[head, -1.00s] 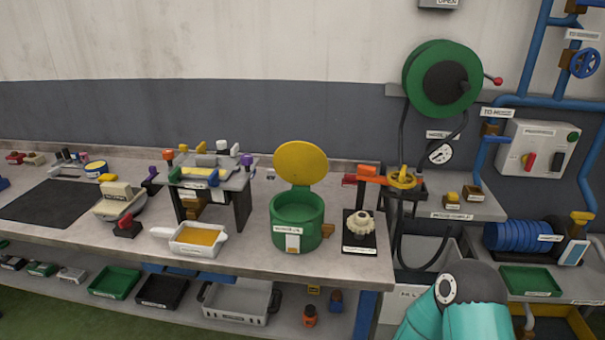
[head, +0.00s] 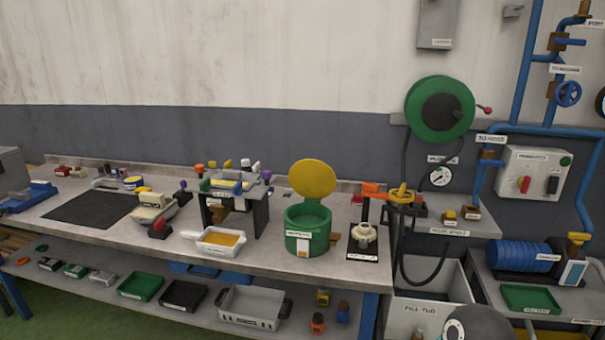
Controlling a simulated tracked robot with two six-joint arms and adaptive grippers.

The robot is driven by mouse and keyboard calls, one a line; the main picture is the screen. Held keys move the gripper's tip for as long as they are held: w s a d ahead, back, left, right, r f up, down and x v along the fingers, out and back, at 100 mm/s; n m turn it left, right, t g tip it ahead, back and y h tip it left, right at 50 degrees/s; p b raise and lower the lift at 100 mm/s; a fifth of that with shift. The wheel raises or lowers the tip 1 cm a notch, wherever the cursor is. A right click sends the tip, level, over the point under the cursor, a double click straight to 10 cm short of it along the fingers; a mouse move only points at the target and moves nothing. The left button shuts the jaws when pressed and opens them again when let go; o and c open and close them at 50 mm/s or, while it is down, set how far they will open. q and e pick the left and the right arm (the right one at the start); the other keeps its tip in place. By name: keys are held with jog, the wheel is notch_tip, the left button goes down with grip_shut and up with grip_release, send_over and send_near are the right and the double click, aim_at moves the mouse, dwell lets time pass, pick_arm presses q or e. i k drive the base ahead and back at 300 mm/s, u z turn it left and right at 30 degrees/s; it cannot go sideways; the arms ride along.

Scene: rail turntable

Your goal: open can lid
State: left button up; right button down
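The green can (head: 307,227) stands upright on the workbench, right of the middle. Its yellow lid (head: 313,179) is raised, standing up and tilted back at the can's rear rim, so the mouth is uncovered. A white label is on the can's front. Neither gripper shows in the head view. Only a dark rounded part of my own arm is at the bottom edge on the right, well apart from the can.
A white tray with yellow contents (head: 220,241) stands left of the can. A cream gear on a black stand (head: 363,235) is close on its right. A green hose reel (head: 440,110) hangs on the wall. Trays fill the lower shelf.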

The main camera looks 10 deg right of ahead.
aim_at(309, 179)
jog(key=u, duration=0.15)
jog(key=i, duration=1.2)
jog(key=z, duration=0.4)
